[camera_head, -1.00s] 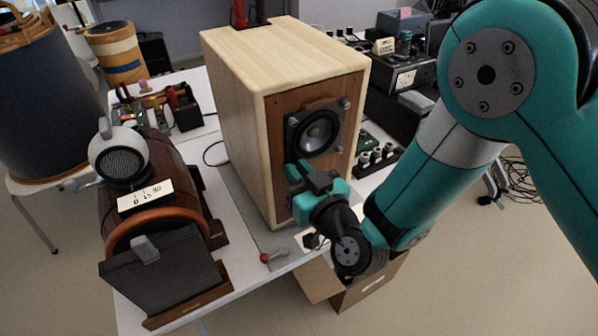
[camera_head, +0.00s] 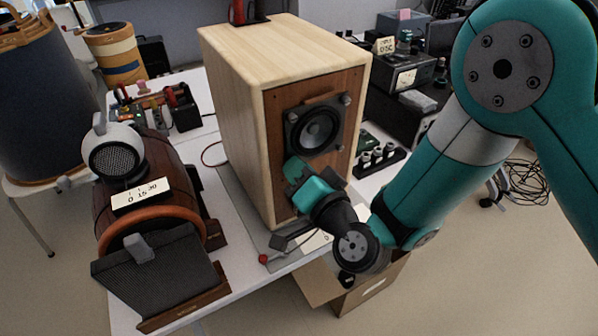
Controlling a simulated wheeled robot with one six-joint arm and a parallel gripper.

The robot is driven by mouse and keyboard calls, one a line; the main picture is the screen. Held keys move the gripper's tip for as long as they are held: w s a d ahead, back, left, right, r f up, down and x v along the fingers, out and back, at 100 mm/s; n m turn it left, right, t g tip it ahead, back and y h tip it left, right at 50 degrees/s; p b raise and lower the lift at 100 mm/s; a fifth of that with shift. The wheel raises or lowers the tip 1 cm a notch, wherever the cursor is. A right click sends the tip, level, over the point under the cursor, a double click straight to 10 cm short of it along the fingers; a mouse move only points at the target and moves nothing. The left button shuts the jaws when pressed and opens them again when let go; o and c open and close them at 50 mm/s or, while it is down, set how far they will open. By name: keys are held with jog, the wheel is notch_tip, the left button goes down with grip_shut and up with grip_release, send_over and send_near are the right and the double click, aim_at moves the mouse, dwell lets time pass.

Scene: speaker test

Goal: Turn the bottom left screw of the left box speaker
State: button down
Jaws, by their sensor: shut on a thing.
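The wooden box speaker (camera_head: 238,112) stands upright on the table, with its brown front panel (camera_head: 328,83) facing right. A dark square-framed driver (camera_head: 316,131) is set in that panel, with grey screws at its upper left (camera_head: 292,118) and upper right (camera_head: 346,99) corners. My gripper (camera_head: 293,164) reaches the driver's bottom left corner from below. It is shut on the bottom left screw there. The fingers and gripper body hide that screw and part of the frame.
A barrel-shaped device with a dark mesh front (camera_head: 160,271) stands left of the speaker. A row of knobs (camera_head: 379,158) is on the right. A small red-tipped part (camera_head: 264,259) lies near the table's front edge, above an open cardboard box (camera_head: 368,290).

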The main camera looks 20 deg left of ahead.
jog(key=shift+m, duration=1.8)
jog(key=c, duration=1.1)
grip_release()
jog(key=shift+b, duration=0.3)
jog(key=shift+f, duration=0.1)
